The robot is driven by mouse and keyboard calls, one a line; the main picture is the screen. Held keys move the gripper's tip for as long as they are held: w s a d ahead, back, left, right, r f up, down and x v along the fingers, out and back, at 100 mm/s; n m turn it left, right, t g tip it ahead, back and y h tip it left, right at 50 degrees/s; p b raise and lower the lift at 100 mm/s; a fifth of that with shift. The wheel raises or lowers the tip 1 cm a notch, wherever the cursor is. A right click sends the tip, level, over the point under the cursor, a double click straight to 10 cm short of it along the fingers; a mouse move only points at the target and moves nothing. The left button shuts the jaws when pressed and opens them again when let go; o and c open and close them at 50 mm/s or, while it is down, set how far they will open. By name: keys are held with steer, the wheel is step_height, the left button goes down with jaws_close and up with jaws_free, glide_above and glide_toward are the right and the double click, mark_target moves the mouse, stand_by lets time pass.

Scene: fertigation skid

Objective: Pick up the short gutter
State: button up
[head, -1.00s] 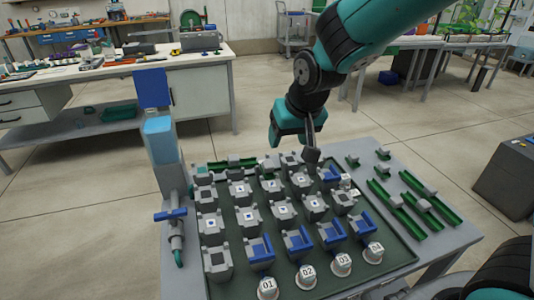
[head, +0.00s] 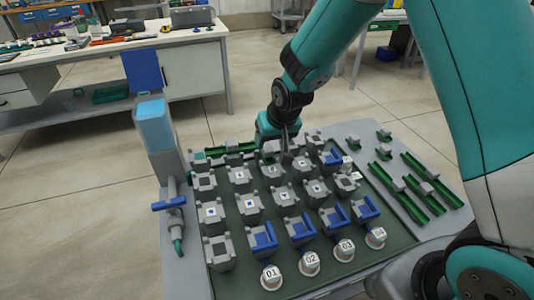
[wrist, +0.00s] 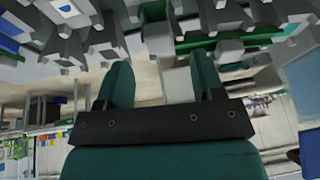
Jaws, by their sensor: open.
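Short green gutter pieces with grey clips lie on the right of the table in the head view, one (head: 353,144) near the tray and others (head: 384,134) beyond it. Another green gutter (head: 232,149) lies along the tray's back edge, partly hidden by grey blocks. I cannot tell which is the short gutter meant. My gripper (head: 287,157) hangs over the tray's back row, right of the back-edge gutter. In the wrist view my gripper (wrist: 162,82) is open with nothing between its fingers. A green gutter strip (wrist: 190,43) shows beyond the fingertips there.
The tray (head: 388,240) holds several grey blocks, some with blue parts (head: 263,240), and numbered white caps (head: 271,277) in front. A blue dispenser-like post (head: 155,130) stands at left. Longer green gutters (head: 407,202) lie at right. A workbench (head: 195,75) stands behind.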

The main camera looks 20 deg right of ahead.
mark_target(268, 148)
steer(key=shift+p+x, duration=0.45)
steer(key=shift+x, duration=2.2)
steer(key=c, duration=1)
steer(key=shift+r, duration=0.1)
